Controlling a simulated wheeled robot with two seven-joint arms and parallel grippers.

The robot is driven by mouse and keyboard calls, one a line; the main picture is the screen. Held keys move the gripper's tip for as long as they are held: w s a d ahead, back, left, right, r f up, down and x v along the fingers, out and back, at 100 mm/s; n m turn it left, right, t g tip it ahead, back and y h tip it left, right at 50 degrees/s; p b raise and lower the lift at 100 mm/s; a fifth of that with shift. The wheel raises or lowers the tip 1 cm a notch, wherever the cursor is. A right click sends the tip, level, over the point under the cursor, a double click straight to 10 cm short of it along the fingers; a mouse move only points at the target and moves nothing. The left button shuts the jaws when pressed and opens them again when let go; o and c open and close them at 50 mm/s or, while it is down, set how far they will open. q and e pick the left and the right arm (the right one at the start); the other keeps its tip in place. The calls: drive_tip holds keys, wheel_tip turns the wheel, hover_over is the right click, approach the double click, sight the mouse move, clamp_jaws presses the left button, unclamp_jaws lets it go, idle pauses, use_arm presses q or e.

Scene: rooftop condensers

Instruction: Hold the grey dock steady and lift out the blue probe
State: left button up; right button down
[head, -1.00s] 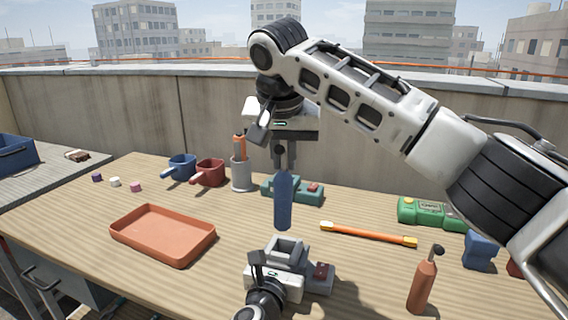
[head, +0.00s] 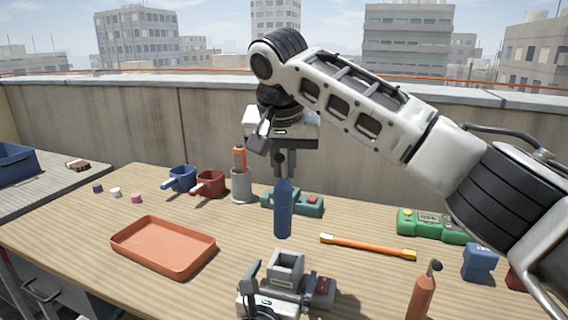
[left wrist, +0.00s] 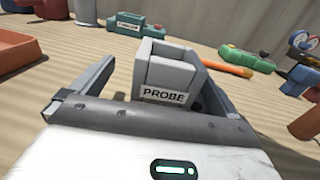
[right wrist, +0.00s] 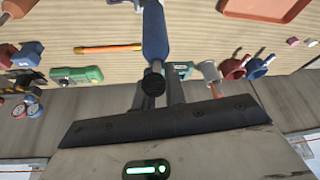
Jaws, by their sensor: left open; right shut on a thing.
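The grey dock (head: 287,264) stands on the table with its square socket open and empty at the top. Its "PROBE" label faces me in the left wrist view (left wrist: 163,96). My left gripper (head: 277,286) is open around the dock's near end, with a finger on each side and a gap at the left finger. My right gripper (head: 284,170) is shut on the upper part of the blue probe (head: 283,212). The probe hangs upright above and slightly behind the dock, clear of it. It also shows in the right wrist view (right wrist: 154,40).
An orange tray (head: 165,246) lies to the left. An orange bar (head: 366,246) and a teal device (head: 290,202) lie behind. An orange bottle (head: 421,298) stands to the right.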

use_arm(q)
drive_tip(key=p+v, duration=0.1)
drive_tip(key=v, duration=0.4)
drive_tip(key=shift+s+a, duration=0.1)
drive_tip(key=shift+s, duration=0.25)
